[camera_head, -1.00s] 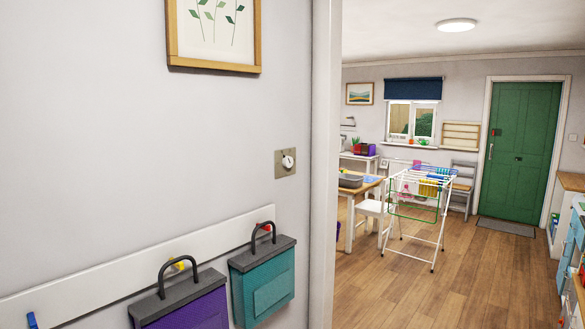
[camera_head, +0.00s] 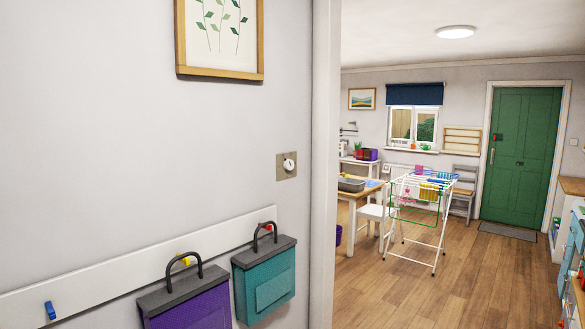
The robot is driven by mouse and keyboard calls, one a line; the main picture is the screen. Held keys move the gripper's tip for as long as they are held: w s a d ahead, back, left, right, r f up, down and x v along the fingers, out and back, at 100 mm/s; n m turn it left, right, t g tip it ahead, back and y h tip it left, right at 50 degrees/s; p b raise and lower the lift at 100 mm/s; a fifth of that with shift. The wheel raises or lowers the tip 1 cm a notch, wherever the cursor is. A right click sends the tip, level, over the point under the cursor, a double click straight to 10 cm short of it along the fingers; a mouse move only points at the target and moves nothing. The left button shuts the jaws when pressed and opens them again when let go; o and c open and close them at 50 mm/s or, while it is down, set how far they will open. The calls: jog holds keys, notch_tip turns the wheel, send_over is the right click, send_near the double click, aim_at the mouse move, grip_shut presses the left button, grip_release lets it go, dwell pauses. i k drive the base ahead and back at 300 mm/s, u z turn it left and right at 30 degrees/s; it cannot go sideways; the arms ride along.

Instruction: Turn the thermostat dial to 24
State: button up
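The thermostat dial (camera_head: 289,165) is a small round white knob with a dark mark. It sits on a square beige-grey plate (camera_head: 281,174) on the near wall, close to the white door frame. Its numbers are too small to read, so I cannot tell its setting. My gripper is not in this view, and nothing touches the dial.
Purple (camera_head: 188,299) and teal (camera_head: 264,280) bags hang from a white peg rail (camera_head: 130,262) below the dial. A framed leaf picture (camera_head: 220,73) hangs above. The doorway at right opens onto wooden floor (camera_head: 400,290) with a drying rack (camera_head: 421,200).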

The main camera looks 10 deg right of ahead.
aim_at(288, 165)
jog(key=z, duration=1.15)
jog(key=i, duration=0.4)
jog(key=u, duration=1.2)
